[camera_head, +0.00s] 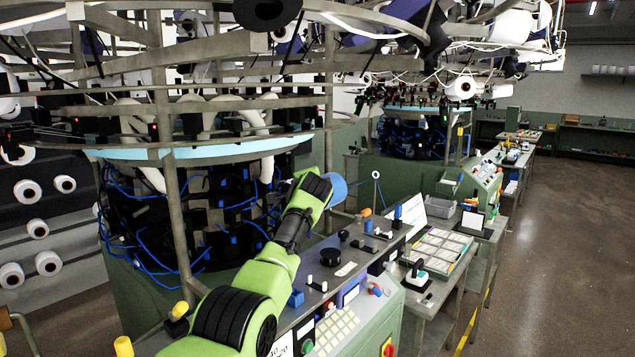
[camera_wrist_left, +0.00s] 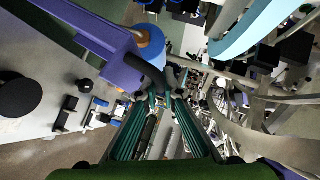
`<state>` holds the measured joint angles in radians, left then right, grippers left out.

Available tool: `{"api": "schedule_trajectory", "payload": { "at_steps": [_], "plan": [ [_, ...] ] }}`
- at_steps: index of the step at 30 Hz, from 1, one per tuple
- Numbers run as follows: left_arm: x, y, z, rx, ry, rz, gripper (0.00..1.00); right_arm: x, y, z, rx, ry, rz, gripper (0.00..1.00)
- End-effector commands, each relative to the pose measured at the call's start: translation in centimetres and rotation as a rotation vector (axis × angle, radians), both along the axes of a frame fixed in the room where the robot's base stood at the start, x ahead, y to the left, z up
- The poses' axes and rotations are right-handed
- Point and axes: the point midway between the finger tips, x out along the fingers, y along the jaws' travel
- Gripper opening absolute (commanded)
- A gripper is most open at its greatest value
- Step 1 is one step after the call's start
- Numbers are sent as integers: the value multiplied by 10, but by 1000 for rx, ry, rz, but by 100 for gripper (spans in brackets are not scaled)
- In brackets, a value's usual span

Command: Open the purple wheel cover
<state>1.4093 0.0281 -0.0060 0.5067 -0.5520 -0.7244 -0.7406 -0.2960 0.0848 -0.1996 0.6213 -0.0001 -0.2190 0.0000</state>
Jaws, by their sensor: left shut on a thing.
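The purple wheel cover (camera_wrist_left: 118,62) shows in the left wrist view as a purple block with a long purple bar running to the upper left. My left gripper (camera_wrist_left: 160,82), with teal fingers and dark tips, is at the right edge of the purple block and is shut on it. The exact contact is dark and hard to make out. In the head view my green left arm reaches up from the bottom to the knitting machine, and its gripper is hidden behind the arm. The right gripper is in neither view.
A blue cylinder (camera_head: 337,188) is just beyond the arm's end. The knitting machine's metal frame post (camera_head: 168,180) and blue cables stand left of the arm. The control panel (camera_head: 335,330), with buttons and knobs, is to its right. An aisle of open floor (camera_head: 560,260) lies farther right.

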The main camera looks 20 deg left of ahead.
Motion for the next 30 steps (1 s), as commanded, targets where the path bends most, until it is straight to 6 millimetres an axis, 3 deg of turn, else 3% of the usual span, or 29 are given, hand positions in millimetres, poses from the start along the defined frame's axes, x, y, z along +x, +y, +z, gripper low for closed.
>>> {"api": "schedule_trajectory", "payload": {
  "at_steps": [6, 17, 25, 26, 30],
  "plan": [
    [2, 17, 3, -59, 18, -1, 0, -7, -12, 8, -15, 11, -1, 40],
    [3, 25, 1, -86, 27, -2, 0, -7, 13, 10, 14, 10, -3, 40],
    [3, 25, 0, -86, 28, -3, 0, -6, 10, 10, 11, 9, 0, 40],
    [3, 25, 0, -86, 28, -3, 15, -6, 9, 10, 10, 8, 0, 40],
    [3, 25, 0, -85, 28, -2, 15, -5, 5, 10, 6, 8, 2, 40]
  ]
}}
